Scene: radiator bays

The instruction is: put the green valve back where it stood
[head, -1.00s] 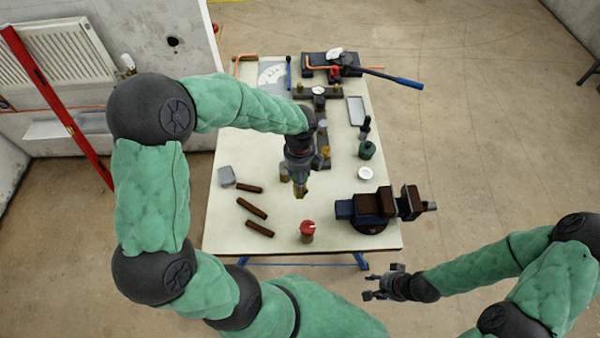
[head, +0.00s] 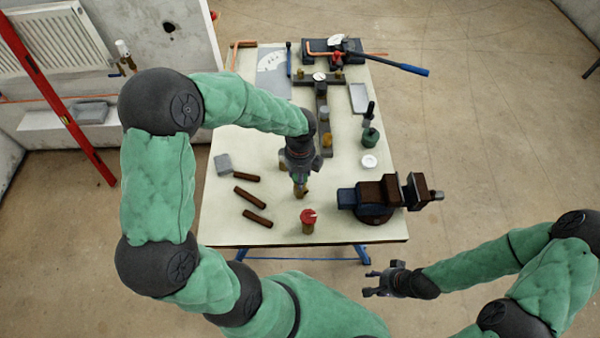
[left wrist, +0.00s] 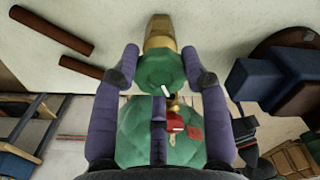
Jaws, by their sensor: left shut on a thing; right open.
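The green valve has a green knob and a brass body. My left gripper (head: 300,180) is shut on it over the table's front middle. In the left wrist view the green knob (left wrist: 160,70) sits between the two fingers of my left gripper (left wrist: 160,62), and the brass body (left wrist: 159,32) points away from the hand. In the head view the brass end (head: 301,190) shows below the fingers; I cannot tell whether it touches the table. My right gripper (head: 375,283) is open and empty, off the table's front right edge.
A red-topped valve (head: 308,221) stands just in front of the held valve. Brown bars (head: 250,196) and a grey block (head: 223,163) lie left; a vise (head: 375,200) stands right. A white disc (head: 369,161) and dark fittings (head: 322,110) lie farther back. Bare tabletop (head: 275,215) surrounds the bars.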

